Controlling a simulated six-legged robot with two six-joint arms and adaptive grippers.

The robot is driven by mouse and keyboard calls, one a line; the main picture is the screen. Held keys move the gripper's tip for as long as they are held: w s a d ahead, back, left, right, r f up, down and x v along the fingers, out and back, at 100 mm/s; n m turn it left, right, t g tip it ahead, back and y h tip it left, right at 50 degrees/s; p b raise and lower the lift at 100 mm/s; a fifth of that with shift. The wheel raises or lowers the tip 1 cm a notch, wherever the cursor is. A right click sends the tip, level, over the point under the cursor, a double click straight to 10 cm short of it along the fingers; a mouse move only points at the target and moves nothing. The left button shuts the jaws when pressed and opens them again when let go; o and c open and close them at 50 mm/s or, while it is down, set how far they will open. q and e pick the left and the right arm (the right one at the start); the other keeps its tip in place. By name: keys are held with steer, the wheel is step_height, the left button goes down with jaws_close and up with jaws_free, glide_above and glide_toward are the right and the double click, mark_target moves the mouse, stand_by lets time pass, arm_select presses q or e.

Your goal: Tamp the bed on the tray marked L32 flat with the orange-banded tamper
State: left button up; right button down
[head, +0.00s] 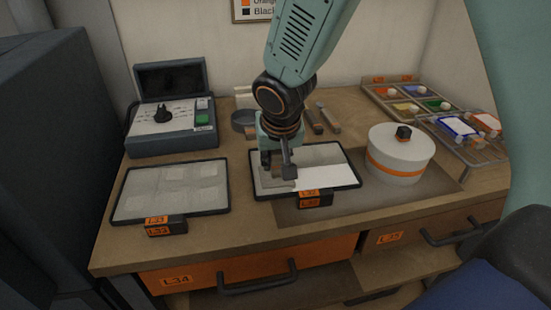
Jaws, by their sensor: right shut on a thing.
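The middle tray (357,183) has a dark rim and small orange labels at its front, too small to read surely; I take it as L32. Its bed (318,154) is pale grey behind and bright white and smooth at the front right. My right gripper (277,162) points down over the tray's left part, shut on a small grey tool, seemingly the tamper (280,184). The tool's foot is at the bed; whether it touches is unclear. No orange band shows on it, and the gripper hides its upper part. My left gripper is not in view.
Another tray (115,205) with several pale squares lies left. A grey instrument box (172,142) stands behind it. A white orange-banded pot (400,165) stands right of the middle tray. Colour trays (408,96), a rack (502,156) and hand tools (329,118) lie further back.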

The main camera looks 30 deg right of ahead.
steer(key=shift+s+f+b, duration=0.1)
steer(key=shift+f+b, duration=0.15)
steer(key=shift+b, duration=0.05)
stand_by(0.9)
steer(key=shift+r, duration=0.1)
steer(key=shift+r+p, duration=0.8)
steer(key=shift+p, duration=0.05)
steer(key=shift+r, duration=0.3)
